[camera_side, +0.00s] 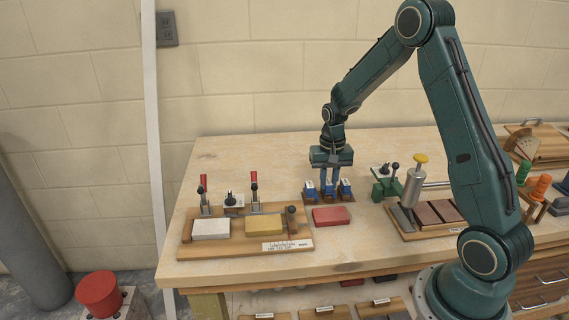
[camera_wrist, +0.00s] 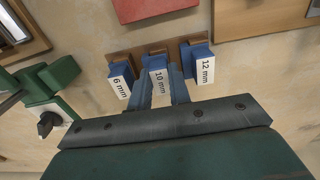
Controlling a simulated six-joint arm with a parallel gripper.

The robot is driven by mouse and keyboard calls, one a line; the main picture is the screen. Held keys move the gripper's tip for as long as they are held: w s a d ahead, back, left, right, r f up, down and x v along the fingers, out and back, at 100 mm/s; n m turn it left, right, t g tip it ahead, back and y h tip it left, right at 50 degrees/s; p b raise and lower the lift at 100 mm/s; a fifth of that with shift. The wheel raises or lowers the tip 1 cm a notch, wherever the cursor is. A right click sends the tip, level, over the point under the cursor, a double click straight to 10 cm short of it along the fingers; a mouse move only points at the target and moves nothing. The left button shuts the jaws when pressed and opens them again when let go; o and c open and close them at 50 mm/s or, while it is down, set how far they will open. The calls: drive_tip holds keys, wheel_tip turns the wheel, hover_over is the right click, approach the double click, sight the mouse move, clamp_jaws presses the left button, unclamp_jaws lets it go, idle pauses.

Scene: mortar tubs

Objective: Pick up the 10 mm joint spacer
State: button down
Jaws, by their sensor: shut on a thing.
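The 10 mm joint spacer (camera_wrist: 159,79) is a blue block with a white label. It is the middle of three spacers in a row in the wrist view. My gripper (camera_wrist: 160,88) is shut on it, one finger on each side. In the side view my gripper (camera_side: 330,183) points straight down at the row, and its fingers partly hide the middle spacer. The 6 mm spacer (camera_wrist: 121,78) and the 12 mm spacer (camera_wrist: 202,63) stand close on either side. I cannot tell whether the held spacer is clear of its wooden rack (camera_side: 349,200).
A red brick (camera_side: 331,216) lies just in front of the rack. A wooden jig (camera_side: 225,247) with a white and a yellow block is at left. A green clamp device (camera_side: 386,186) stands close at right, near a tray of brown bricks (camera_side: 430,214).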

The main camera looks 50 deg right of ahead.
sight(328, 183)
wheel_tip(328, 183, up, 20)
drive_tip(key=shift+f, duration=0.25)
idle(0.3)
